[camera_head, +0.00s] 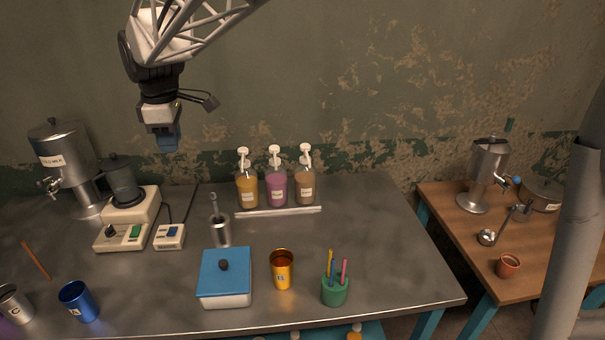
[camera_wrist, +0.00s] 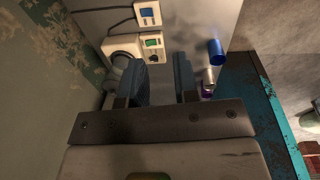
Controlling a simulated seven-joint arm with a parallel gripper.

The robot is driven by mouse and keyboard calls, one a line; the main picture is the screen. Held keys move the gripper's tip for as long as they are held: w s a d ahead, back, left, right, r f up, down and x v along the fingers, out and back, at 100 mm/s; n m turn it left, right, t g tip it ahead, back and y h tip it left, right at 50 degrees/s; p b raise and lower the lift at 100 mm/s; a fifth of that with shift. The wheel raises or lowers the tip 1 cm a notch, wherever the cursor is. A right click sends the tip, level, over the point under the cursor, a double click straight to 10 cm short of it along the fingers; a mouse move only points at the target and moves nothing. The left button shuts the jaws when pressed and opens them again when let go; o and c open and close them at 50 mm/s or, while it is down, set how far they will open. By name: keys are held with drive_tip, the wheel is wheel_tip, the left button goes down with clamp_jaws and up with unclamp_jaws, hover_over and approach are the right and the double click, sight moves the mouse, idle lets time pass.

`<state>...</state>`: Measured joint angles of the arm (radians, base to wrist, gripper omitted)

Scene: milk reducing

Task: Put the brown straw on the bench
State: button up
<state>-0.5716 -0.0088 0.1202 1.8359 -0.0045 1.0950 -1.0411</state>
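The brown straw (camera_head: 37,261) is a thin stick at the left of the head view, slanting down to the right. It appears to lie on the metal bench (camera_head: 385,255), apart from the blue cup (camera_head: 79,302) and the steel cup marked C (camera_head: 14,304). I cannot make out the straw in the wrist view. My gripper (camera_head: 167,143) hangs high above the back of the bench, well away from the straw. In the wrist view its two fingers (camera_wrist: 158,80) stand apart with nothing between them, so it is open.
A milk dispenser (camera_head: 70,165) and blender (camera_head: 126,195) stand behind the straw. Pump bottles (camera_head: 276,190), a blue-lidded box (camera_head: 226,285), an orange cup (camera_head: 281,272) and a green holder with several coloured straws (camera_head: 334,290) stand further right. The bench's right part is clear.

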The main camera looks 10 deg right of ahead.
drive_tip(key=s+d+f+m, duration=0.1)
drive_tip(key=s+d+m, duration=0.4)
drive_tip(key=d, duration=0.5)
drive_tip(key=s+d+f+m+t, duration=0.1)
drive_tip(key=s+d+m, duration=0.3)
drive_tip(key=s+d, duration=0.5)
drive_tip(key=s+d+f+m, duration=0.2)
drive_tip(key=s+d+m, duration=0.2)
drive_tip(key=d, duration=0.8)
drive_tip(key=s+d+f+m, duration=0.5)
drive_tip(key=s+d, duration=0.2)
drive_tip(key=s, duration=0.4)
drive_tip(key=shift+s+f+m+t+h, duration=0.15)
drive_tip(key=shift+m+t+h, duration=0.15)
drive_tip(key=shift+m+h, duration=0.1)
